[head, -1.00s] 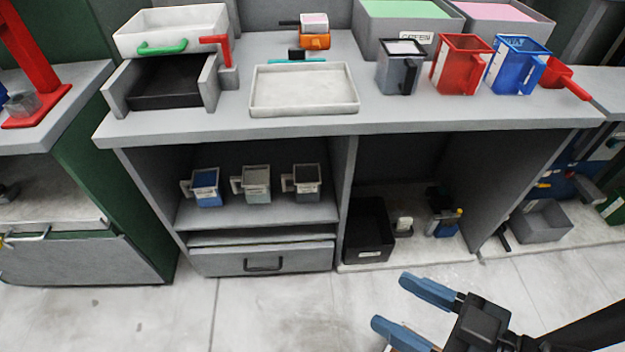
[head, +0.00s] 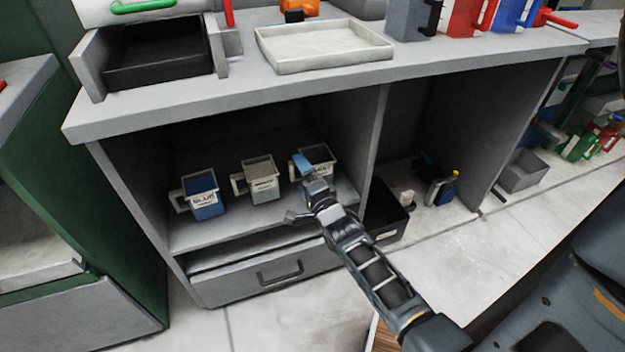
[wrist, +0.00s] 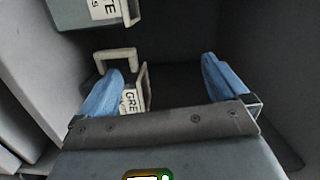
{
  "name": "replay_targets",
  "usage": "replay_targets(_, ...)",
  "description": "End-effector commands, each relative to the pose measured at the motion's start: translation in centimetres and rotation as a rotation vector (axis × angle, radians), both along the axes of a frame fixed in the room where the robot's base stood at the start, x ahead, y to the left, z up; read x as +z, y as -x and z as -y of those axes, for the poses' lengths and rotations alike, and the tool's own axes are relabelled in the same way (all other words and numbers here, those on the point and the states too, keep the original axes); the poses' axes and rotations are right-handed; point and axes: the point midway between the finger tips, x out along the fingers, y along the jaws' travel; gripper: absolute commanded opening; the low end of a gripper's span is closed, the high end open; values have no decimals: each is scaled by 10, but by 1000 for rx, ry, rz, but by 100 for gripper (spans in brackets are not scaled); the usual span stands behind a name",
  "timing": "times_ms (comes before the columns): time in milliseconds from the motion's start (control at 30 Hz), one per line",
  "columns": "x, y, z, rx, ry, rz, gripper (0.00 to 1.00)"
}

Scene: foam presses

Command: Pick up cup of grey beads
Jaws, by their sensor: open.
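The cup labelled GRE… (head: 325,165) stands at the right end of the shelf row, partly hidden behind a finger. In the wrist view its label side (wrist: 130,102) and pale handle show beside the left blue finger; its contents are hidden there. My gripper (head: 300,190) is open and empty in front of this cup, one blue finger overlapping it in the head view. In the wrist view the gripper (wrist: 163,72) has a wide gap between its fingers, with mostly dark space there. Whether a finger touches the cup I cannot tell.
A pale-filled cup (head: 262,183) stands to the left, its label ending TE in the wrist view (wrist: 103,10). A blue cup (head: 204,200) is farther left. A divider bounds the shelf at right, the countertop (head: 240,98) overhead. A black bin (head: 395,215) sits beyond the divider.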

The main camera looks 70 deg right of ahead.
Motion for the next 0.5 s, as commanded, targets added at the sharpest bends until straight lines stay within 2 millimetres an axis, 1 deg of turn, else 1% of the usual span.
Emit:
replay_targets(33, -5, -2, 16, -20, -18, 27, 100)
replay_targets(100, -6, -4, 28, -36, -40, 56, 100)
replay_targets(167, -8, -4, 35, -44, -53, 71, 100)
replay_targets(267, -18, -5, 39, -49, -63, 81, 100)
replay_targets(500, -65, -4, 39, -49, -62, 80, 100)
